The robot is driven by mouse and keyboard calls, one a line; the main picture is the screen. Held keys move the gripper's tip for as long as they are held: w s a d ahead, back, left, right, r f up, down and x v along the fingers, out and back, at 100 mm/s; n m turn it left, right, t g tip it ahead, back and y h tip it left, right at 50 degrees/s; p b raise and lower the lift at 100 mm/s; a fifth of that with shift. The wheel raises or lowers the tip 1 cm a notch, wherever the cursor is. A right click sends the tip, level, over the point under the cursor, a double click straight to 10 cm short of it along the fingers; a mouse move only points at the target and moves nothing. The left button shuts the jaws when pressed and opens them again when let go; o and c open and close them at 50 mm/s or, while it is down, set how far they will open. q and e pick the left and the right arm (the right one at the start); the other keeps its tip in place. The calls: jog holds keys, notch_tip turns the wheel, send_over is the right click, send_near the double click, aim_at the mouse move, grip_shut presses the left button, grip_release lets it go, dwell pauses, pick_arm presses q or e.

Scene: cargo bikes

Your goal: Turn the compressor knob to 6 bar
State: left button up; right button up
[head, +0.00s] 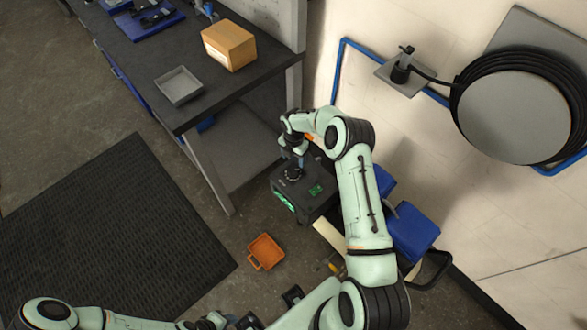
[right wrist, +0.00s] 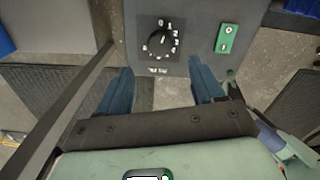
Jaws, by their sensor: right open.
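The compressor (head: 318,205) is a dark box on the floor beside the workbench, with a green lit strip on its front. Its round black knob (head: 293,174) is on top, ringed by pale marks; the right wrist view shows the knob (right wrist: 161,42) on its dark dial, too small to read the setting. A green switch (head: 316,190) sits beside it, also in the right wrist view (right wrist: 227,38). My right gripper (head: 300,163) is over the knob; its blue fingers (right wrist: 162,78) are open and apart from the knob. My left gripper (head: 215,321) is low in the head view, its jaws unclear.
The workbench (head: 225,100) holds a grey tray (head: 179,86) and a cardboard box (head: 229,46); its leg stands close to the compressor. An orange tray (head: 265,252) lies on the floor. Blue bins (head: 413,232) are right of my right arm. A hose reel (head: 515,117) hangs on the wall.

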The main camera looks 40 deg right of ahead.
aim_at(293, 171)
notch_tip(293, 171, down, 9)
jog(key=shift+p, duration=0.3)
jog(key=c, duration=1.1)
